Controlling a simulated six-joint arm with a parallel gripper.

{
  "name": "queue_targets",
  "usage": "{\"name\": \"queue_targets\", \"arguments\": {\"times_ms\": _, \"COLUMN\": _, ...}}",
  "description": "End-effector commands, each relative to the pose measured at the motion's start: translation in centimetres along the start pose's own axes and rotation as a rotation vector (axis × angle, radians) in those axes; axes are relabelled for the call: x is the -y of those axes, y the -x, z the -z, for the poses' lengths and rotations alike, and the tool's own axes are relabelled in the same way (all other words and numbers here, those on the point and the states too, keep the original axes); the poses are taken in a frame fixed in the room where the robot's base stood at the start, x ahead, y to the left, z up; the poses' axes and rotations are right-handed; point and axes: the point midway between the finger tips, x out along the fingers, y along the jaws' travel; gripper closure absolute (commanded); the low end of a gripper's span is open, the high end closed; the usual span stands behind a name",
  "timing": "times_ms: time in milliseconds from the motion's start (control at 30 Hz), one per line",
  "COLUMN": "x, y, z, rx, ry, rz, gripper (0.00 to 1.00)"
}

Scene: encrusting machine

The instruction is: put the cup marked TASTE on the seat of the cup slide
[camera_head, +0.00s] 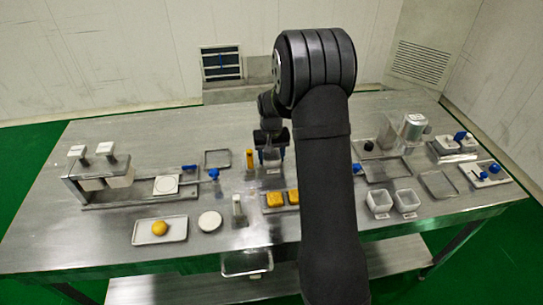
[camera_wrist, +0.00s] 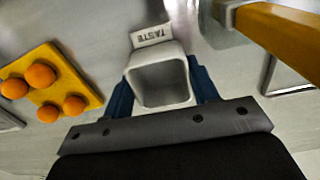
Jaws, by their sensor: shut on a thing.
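A pale square open-topped cup (camera_wrist: 162,82) with a tag reading TASTE sits between the blue fingers of my gripper (camera_wrist: 162,92) in the wrist view. It looks empty. In the head view my gripper (camera_head: 271,138) is shut on this cup (camera_head: 271,158), over the middle of the table; its exact height above the top is hard to tell. A low metal track (camera_head: 130,198) at the left carries a white square plate with a round ring (camera_head: 165,185) and a blue knob at its right end. This looks like the cup slide and its seat, which is bare.
A yellow upright bar (camera_head: 250,160) stands just left of the cup; it looms at upper right in the wrist view. Yellow blocks (camera_head: 275,199) lie in front. A tray with an orange ball (camera_head: 160,228) and a white disc (camera_head: 210,221) lie front left. Two white cups (camera_head: 405,201) stand at right.

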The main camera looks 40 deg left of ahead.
Motion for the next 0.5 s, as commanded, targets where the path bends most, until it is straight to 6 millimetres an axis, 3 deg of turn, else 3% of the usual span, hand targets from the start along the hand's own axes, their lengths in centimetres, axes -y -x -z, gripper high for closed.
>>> {"name": "queue_targets", "arguments": {"times_ms": 333, "x": -0.02, "y": -0.30, "z": 0.01, "rx": -0.001, "ry": 0.000, "rz": 0.000, "gripper": 0.72}}
{"name": "queue_targets", "arguments": {"times_ms": 367, "x": -0.02, "y": -0.24, "z": 0.02, "rx": -0.001, "ry": 0.000, "rz": 0.000, "gripper": 0.40}}
{"name": "queue_targets", "arguments": {"times_ms": 433, "x": -0.02, "y": -0.23, "z": 0.02, "rx": -0.001, "ry": 0.000, "rz": 0.000, "gripper": 0.27}}
{"name": "queue_targets", "arguments": {"times_ms": 500, "x": -0.02, "y": -0.23, "z": 0.02, "rx": -0.001, "ry": 0.000, "rz": 0.000, "gripper": 0.24}}
